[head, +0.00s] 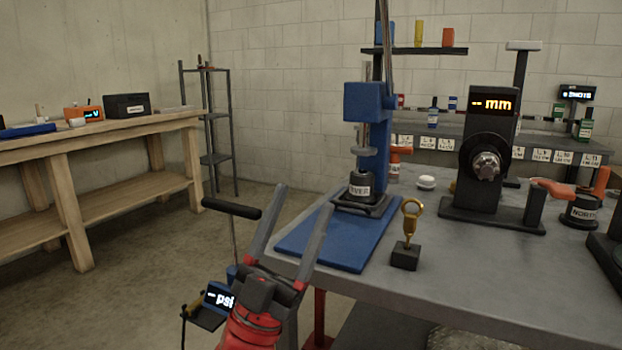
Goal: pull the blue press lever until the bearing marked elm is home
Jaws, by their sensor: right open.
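The blue press (370,135) stands on a blue base plate (325,238) at the table's front left corner. Under its ram (364,152) sits a dark round part (361,182) with a white label ending in "VER"; I see no label reading elm. Slender brownish rods (387,40) rise above the press; I cannot tell whether they are its lever. My right gripper (308,196) is open and empty, its fingers pointing up in front of the blue base plate. My left gripper is out of view.
A black horizontal handle (232,208) stands left of my right gripper, above a small "psi" display (219,298). A brass eyebolt on a black block (405,256), an "mm" gauge (490,140) and a "NORTH" weight (581,212) stand on the grey table (480,280).

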